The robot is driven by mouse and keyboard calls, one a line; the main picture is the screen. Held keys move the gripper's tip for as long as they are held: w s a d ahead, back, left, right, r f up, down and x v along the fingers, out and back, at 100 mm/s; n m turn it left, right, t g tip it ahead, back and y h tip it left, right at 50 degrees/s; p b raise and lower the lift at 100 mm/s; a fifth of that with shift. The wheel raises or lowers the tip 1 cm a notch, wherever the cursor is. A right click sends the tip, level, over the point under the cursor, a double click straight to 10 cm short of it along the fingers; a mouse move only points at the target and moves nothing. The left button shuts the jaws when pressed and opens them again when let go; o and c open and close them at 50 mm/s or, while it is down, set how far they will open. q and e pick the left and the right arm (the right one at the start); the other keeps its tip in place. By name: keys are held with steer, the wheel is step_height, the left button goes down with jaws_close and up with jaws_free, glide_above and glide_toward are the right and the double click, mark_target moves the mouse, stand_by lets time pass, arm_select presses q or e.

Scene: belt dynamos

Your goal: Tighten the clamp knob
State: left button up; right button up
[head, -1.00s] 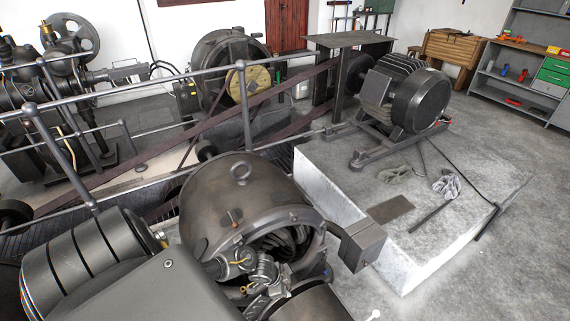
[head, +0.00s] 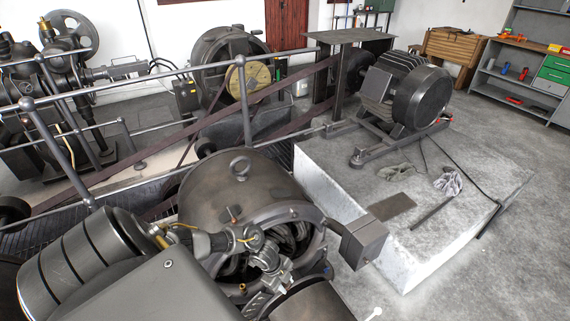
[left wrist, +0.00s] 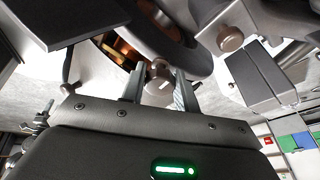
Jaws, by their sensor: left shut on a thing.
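A big dark dynamo (head: 235,190) with a lifting ring on top stands in front of me, its open end facing me. My left arm reaches across this open end in the head view, where the fingertips cannot be made out. In the left wrist view my left gripper (left wrist: 159,82) has a small brown round knob (left wrist: 160,70) between its two fingers and is shut on it. The knob sits below the dynamo's round rim and copper-coloured inside. A second brown knob (left wrist: 230,38) shows further right. My right gripper is not in view.
A grey box (head: 362,243) juts from the dynamo's right side. Beyond it is a concrete plinth (head: 440,240) with a motor (head: 405,95), a rag (head: 447,182) and a dark plate. Railings (head: 150,80) and belts run behind on the left.

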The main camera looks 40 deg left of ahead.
arm_select(q)
steer(key=shift+a, duration=0.1)
stand_by(0.5)
steer(key=o, duration=0.7)
steer(key=v, duration=1)
steer(key=shift+a+r+p, duration=0.2)
steer(key=shift+r+p, duration=0.2)
